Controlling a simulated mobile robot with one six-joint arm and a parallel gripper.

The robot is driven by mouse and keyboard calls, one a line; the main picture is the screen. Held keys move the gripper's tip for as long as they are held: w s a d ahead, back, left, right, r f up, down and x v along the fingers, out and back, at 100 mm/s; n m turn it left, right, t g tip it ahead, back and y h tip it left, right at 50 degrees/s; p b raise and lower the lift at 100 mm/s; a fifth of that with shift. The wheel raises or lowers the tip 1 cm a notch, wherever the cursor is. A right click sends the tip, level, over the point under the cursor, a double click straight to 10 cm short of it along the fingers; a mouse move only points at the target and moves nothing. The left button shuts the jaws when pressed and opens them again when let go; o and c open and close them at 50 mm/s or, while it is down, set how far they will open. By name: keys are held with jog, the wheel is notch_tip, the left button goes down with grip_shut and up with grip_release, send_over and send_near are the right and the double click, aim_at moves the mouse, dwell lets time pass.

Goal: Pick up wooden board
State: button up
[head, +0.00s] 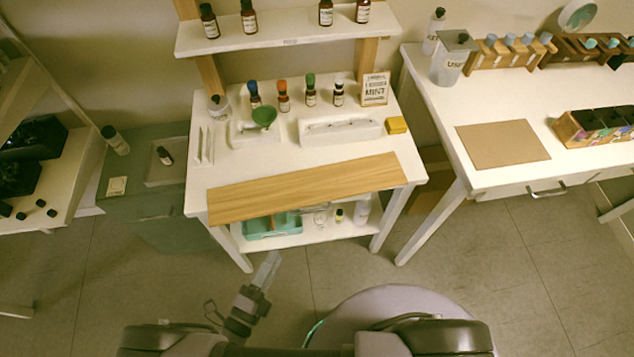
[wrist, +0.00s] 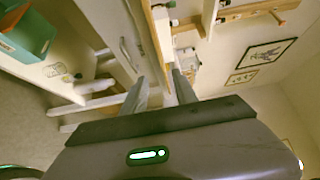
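The wooden board (head: 305,187) is a long, light-brown plank. In the head view it lies along the front edge of the white table (head: 290,156), tilted slightly up to the right. My gripper (head: 268,262) is below and in front of the table, apart from the board. In the wrist view its two fingers (wrist: 160,88) stand apart with nothing held between them. A narrow wooden strip (wrist: 152,35) above the fingers there may be the board's edge; I cannot tell for sure.
A lower shelf holds a teal box (head: 272,225), also in the wrist view (wrist: 25,35). Behind the board are a green funnel (head: 264,116), several bottles, a white tray (head: 340,131) and a yellow block (head: 397,125). A white desk (head: 500,183) stands to the right.

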aim_at(305, 206)
jog(key=b+x, duration=0.2)
jog(key=x, duration=1.4)
jog(key=shift+d, duration=0.3)
grip_shut()
